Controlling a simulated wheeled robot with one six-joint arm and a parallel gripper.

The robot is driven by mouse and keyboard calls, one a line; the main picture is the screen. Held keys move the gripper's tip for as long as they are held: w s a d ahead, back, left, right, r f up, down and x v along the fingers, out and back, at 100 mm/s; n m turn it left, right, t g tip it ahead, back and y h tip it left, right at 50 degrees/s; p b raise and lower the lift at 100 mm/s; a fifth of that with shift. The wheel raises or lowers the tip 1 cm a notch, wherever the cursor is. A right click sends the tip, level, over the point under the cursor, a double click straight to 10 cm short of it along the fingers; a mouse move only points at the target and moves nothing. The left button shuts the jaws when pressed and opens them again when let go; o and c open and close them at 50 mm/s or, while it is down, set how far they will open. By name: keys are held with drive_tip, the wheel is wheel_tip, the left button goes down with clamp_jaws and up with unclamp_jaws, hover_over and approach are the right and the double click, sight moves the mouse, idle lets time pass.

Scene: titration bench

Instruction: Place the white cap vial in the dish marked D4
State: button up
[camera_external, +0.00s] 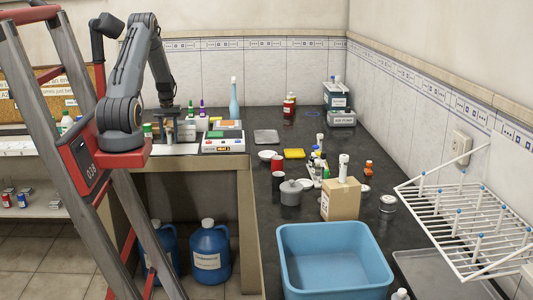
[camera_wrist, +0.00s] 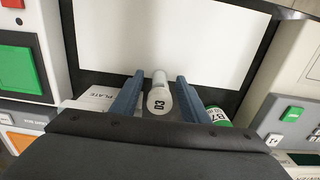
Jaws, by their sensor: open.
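In the wrist view a white cap vial (camera_wrist: 160,98) sits between the two blue fingers of my gripper (camera_wrist: 159,82). The fingers are apart, with a gap on each side of the cap. In the external view my gripper (camera_external: 170,137) points down over the bench on the left; the vial cannot be made out there.
A green-labelled vial marked B7 (camera_wrist: 217,117) stands close to my right finger. A white sheet (camera_wrist: 165,45) lies beyond the fingertips. Instruments flank both sides, including a scale (camera_external: 223,142).

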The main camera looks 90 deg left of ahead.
wheel_tip(320, 180, up, 11)
drive_tip(key=p, duration=0.6)
drive_tip(key=shift+f, duration=0.2)
drive_tip(key=w+d+r+m, duration=0.2)
drive_tip(key=w+d, duration=0.3)
drive_tip(key=w, duration=0.4)
drive_tip(key=w+d+r+m, duration=0.25)
drive_tip(key=w+d, duration=0.25)
drive_tip(key=w, duration=0.5)
drive_tip(key=w+d+r+m, duration=0.35)
drive_tip(key=w+d, duration=0.75)
drive_tip(key=d, duration=0.4)
drive_tip(key=d+r+m+t, duration=0.1)
drive_tip(key=d+m, duration=0.4)
drive_tip(key=d, duration=1.4)
drive_tip(key=d+r+m+t, duration=0.1)
drive_tip(key=d+m, duration=0.3)
drive_tip(key=d, duration=1.5)
drive_tip(key=shift+d+r+m+t+p, duration=0.2)
drive_tip(key=shift+r+m+t+p, duration=0.1)
drive_tip(key=shift+m, duration=0.1)
drive_tip(key=shift+o, duration=0.6)
drive_tip(key=shift+s+d, duration=0.2)
drive_tip(key=shift+d, duration=0.25)
